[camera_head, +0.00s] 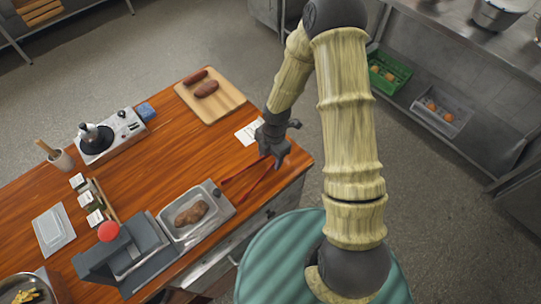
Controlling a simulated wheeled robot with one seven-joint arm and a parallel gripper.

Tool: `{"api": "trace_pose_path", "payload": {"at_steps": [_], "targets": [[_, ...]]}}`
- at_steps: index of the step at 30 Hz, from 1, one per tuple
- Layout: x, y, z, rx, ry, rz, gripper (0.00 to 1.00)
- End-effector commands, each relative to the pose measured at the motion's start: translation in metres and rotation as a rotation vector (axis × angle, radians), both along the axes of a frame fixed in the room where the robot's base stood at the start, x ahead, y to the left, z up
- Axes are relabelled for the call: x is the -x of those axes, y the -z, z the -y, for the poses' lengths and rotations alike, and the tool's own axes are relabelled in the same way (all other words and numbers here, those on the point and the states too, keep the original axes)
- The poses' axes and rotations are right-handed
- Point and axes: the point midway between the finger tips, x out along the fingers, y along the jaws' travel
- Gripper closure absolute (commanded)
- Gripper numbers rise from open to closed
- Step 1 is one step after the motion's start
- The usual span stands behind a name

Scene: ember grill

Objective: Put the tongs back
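The red tongs (256,185) are at the right part of the wooden counter (170,165). Their two arms spread apart toward the lower left, and their joined end is right below my gripper (280,148). My gripper is dark and small in this view, over the counter's right edge. Whether its fingers are closed on the tongs or only close above them cannot be told. Whether the tongs lie on the counter or are slightly raised is also unclear.
A metal tray (205,226) with browned food (191,214) stands left of the tongs. A white card (250,132) lies beside my gripper.

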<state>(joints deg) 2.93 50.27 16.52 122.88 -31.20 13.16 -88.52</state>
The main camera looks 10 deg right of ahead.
Motion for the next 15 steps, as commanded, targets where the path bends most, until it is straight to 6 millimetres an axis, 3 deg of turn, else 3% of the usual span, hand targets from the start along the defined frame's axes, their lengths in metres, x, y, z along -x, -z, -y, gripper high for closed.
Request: {"api": "trace_pose_path", "payload": {"at_steps": [9, 15], "targets": [[-0.001, -0.003, 0.001, -0.001, 0.001, 0.001, 0.45], [-0.003, -0.022, 0.003, -0.002, 0.004, 0.004, 0.45]]}}
